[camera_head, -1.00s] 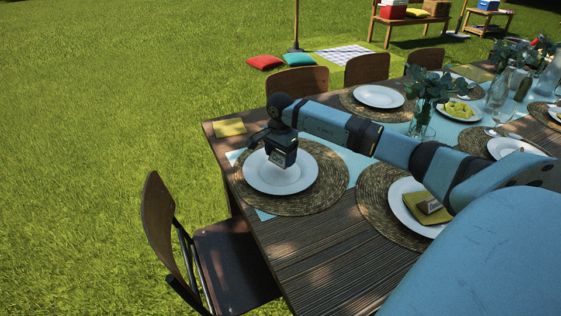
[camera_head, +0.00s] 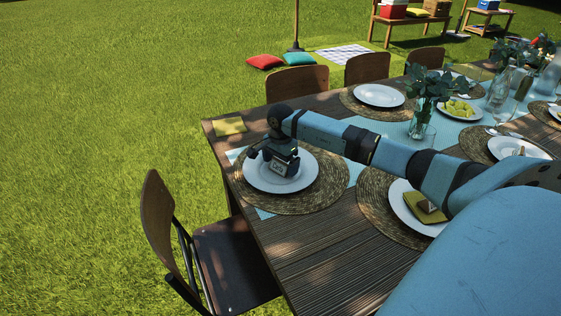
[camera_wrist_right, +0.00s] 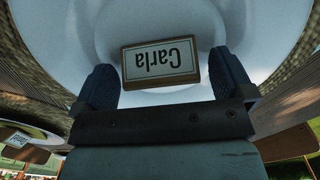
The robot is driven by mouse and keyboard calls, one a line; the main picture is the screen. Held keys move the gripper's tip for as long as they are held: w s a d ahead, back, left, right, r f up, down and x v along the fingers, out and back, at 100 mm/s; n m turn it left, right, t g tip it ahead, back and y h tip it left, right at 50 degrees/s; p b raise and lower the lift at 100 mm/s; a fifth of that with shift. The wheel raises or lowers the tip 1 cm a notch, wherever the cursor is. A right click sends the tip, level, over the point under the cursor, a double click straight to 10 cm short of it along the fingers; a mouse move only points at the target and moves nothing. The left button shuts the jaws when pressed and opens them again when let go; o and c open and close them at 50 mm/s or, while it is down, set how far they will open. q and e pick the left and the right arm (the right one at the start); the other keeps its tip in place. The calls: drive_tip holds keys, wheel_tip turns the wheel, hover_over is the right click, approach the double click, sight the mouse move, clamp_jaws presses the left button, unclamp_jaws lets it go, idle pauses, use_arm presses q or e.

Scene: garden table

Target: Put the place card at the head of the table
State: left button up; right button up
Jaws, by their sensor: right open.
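A wood-edged place card reading "Carla" (camera_wrist_right: 160,61) shows in the right wrist view, upside down, against the white plate. In the head view that plate (camera_head: 262,182) sits on a round woven mat at the table's near left end, the head. My right gripper (camera_head: 284,170) is low over this plate. In the wrist view its open fingers (camera_wrist_right: 163,85) stand either side of the card, with narrow gaps. The card is mostly hidden by the gripper in the head view, and I cannot tell whether it touches the plate. My left gripper is not in view.
A second card (camera_head: 427,206) lies on a yellow napkin on the neighbouring plate (camera_head: 411,208). A yellow napkin (camera_head: 229,126) lies at the table's left corner. A chair (camera_head: 225,262) stands at the head. A leafy vase (camera_head: 424,118) is further right.

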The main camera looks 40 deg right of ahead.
sight(280, 161)
wheel_tip(280, 161, up, 12)
drive_tip(key=p, duration=0.1)
drive_tip(key=shift+r, duration=0.15)
idle(0.6)
